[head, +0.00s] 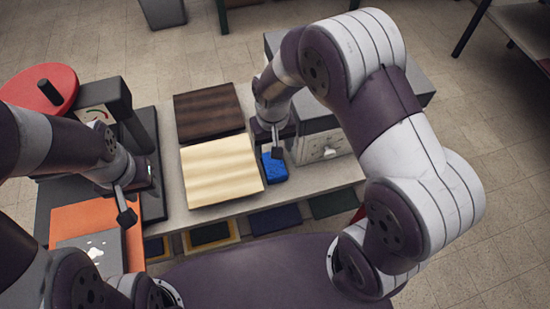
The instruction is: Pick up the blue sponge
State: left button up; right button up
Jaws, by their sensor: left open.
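The blue sponge (274,170) lies on the light grey table (180,215), just right of the pale wooden block. My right gripper (277,153) points down at the sponge's far edge and overlaps it in the picture. I cannot tell whether it touches the sponge, and its jaws are partly hidden by its own wrist. My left gripper (126,214) is open at the left, over the orange sheet and well away from the sponge.
The pale wooden block (220,172) and a dark wooden block (208,112) stand left of the sponge. A grey box (322,143) stands close on its right. A red disc (40,88), a dark device (108,98) and the orange sheet (75,217) are at the left.

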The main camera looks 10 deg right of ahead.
aim_at(274, 164)
jog(key=f, duration=0.6)
jog(key=w+f, duration=0.1)
jog(key=f, duration=0.2)
jog(key=shift+d+f, duration=0.15)
jog(key=shift+f, duration=0.05)
jog(key=shift+s, duration=0.1)
jog(key=c, duration=0.7)
